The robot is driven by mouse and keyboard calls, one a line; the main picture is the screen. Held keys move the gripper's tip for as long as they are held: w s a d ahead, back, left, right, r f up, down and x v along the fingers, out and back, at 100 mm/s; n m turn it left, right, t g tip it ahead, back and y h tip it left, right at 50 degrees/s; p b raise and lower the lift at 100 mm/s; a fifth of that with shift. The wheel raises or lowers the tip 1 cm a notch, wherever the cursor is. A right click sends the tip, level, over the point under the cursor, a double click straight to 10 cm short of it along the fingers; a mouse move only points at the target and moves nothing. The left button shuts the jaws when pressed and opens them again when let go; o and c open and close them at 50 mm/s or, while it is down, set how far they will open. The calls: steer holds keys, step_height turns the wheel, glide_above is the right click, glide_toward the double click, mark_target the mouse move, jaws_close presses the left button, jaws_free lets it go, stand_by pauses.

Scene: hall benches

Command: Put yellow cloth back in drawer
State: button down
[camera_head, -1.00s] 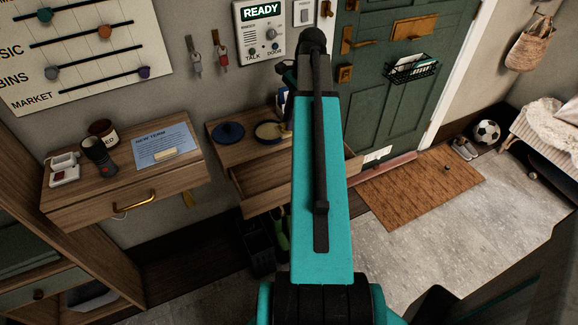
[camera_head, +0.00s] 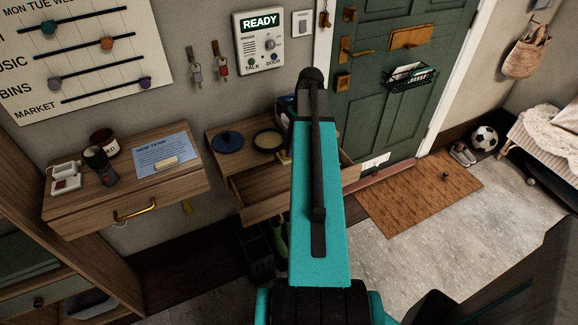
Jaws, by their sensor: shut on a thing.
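The right wall cabinet has an open drawer (camera_head: 262,203); my arm covers part of it. The left wall cabinet has a shut drawer (camera_head: 95,222) with a brass handle (camera_head: 134,210). No other yellow cloth shows. My teal arm stands across the middle of the view, and my gripper is hidden behind it, so I cannot see what is in it.
A blue round lid (camera_head: 228,142) and a round dish (camera_head: 268,140) sit on the right cabinet top. A doormat (camera_head: 420,195) lies before the green door (camera_head: 385,105).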

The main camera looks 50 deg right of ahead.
steer(key=shift+f+p, duration=0.5)
steer(key=shift+f, duration=2.5)
steer(key=shift+f, duration=0.1)
steer(key=shift+f+p, duration=0.45)
steer(key=shift+f, duration=1.35)
steer(key=c, duration=2.1)
jaws_free()
steer(key=shift+f, duration=0.1)
steer(key=shift+o, duration=0.6)
steer(key=shift+r, duration=0.2)
